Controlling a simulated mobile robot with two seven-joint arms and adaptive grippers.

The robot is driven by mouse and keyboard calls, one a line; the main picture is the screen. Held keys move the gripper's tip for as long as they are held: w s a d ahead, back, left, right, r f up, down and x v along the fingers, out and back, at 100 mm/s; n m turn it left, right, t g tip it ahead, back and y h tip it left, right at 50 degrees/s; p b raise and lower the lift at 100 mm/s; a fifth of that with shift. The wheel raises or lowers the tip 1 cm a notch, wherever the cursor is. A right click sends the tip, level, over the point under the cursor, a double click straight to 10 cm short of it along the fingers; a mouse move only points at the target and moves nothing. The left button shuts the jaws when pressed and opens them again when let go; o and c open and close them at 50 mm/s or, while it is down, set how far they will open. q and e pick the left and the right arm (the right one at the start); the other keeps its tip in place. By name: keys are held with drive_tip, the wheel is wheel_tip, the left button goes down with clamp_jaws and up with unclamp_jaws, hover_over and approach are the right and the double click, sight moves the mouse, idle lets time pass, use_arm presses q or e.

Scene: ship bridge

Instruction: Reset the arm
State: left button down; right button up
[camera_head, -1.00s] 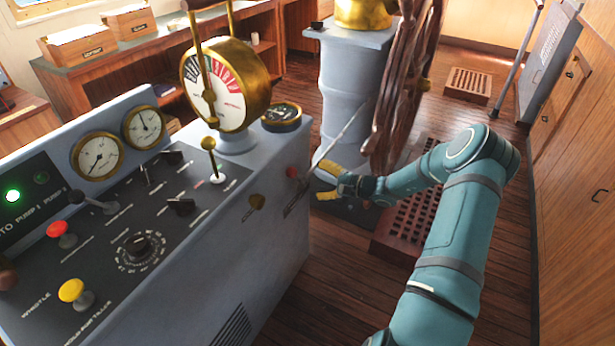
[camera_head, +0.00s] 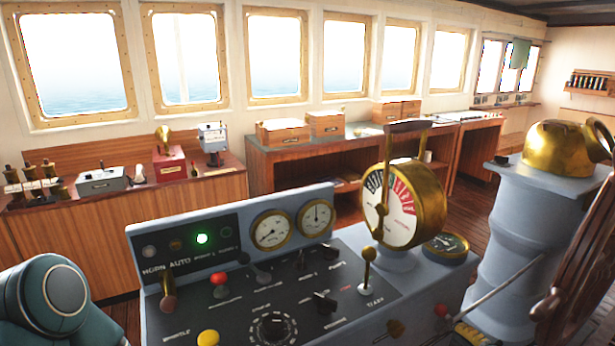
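My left arm (camera_head: 55,300) shows as a teal joint at the lower left, and its gripper is out of view. The rest of my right arm is below the frame. I cannot tell whether that gripper is open or shut, or whether it touches the red-knobbed lever (camera_head: 441,311) on the console's side.
A brass engine telegraph (camera_head: 405,205) stands on the console. A grey pedestal (camera_head: 525,235) with a brass top and a wooden wheel (camera_head: 590,260) stand at the right. Cabinets and a desk (camera_head: 290,150) run under the windows.

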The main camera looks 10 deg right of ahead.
drive_tip(key=s+a+f+n+g, duration=0.2)
drive_tip(key=s+a+f+g, duration=0.1)
drive_tip(key=a, duration=0.4)
drive_tip(key=s+a+f+n+g, duration=0.2)
drive_tip(key=a+f+g, duration=0.1)
drive_tip(key=a, duration=0.4)
drive_tip(key=s+a+f+n+g, duration=0.2)
drive_tip(key=s+a+f+g, duration=0.15)
drive_tip(key=a, duration=0.35)
drive_tip(key=s+a+n+g+h, duration=0.1)
drive_tip(key=s+a+n+h, duration=0.3)
drive_tip(key=s+a+n, duration=0.4)
drive_tip(key=s+a, duration=0.2)
drive_tip(key=a, duration=0.1)
drive_tip(key=shift+a+r+n+h, duration=0.15)
drive_tip(key=shift+a+n+h, duration=0.15)
drive_tip(key=shift+a+n, duration=0.1)
